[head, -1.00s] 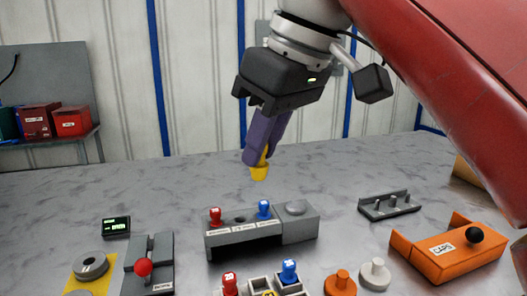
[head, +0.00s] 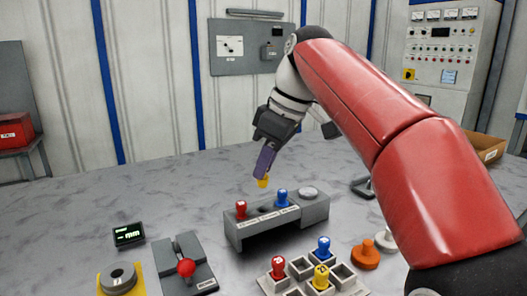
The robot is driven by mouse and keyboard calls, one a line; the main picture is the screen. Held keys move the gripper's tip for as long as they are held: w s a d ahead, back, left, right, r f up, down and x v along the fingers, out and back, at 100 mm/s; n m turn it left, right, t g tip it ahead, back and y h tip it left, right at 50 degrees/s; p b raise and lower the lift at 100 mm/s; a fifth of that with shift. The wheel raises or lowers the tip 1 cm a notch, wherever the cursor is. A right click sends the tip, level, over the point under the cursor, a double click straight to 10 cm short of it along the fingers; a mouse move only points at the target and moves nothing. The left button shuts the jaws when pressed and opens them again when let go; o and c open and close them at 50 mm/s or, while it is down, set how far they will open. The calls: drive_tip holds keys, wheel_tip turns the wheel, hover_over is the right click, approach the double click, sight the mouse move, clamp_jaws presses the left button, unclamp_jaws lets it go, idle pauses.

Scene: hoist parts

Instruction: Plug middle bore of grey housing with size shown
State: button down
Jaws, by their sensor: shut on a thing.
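The grey housing (head: 277,225) stands on the bench, with a red plug (head: 241,208) in its left bore and a blue plug (head: 282,198) in its right bore. Its middle bore lies between them and is hard to make out from this angle. My gripper (head: 265,166) points down with purple fingers shut on a yellow plug (head: 263,183). The yellow plug hangs above the housing, roughly over the space between the red and blue plugs, apart from the top face. A small dark display (head: 129,235) at the left shows green "mm" text; no number is readable.
A grey tray (head: 292,291) in front holds red, yellow and blue plugs, with some empty cells. A grey fixture with a red ball knob (head: 186,268) and a grey ring on a yellow base (head: 118,278) stand front left. An orange plug-like piece (head: 365,256) stands right of the tray.

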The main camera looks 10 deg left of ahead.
drive_tip(key=shift+f+b, duration=2.05)
drive_tip(key=shift+f, duration=0.3)
drive_tip(key=shift+p, duration=0.3)
drive_tip(key=shift+f+b, duration=0.4)
drive_tip(key=shift+f, duration=0.55)
idle(0.6)
drive_tip(key=shift+f+p, duration=0.25)
drive_tip(key=shift+p, duration=0.2)
idle(2.9)
drive_tip(key=c, duration=1.3)
unclamp_jaws()
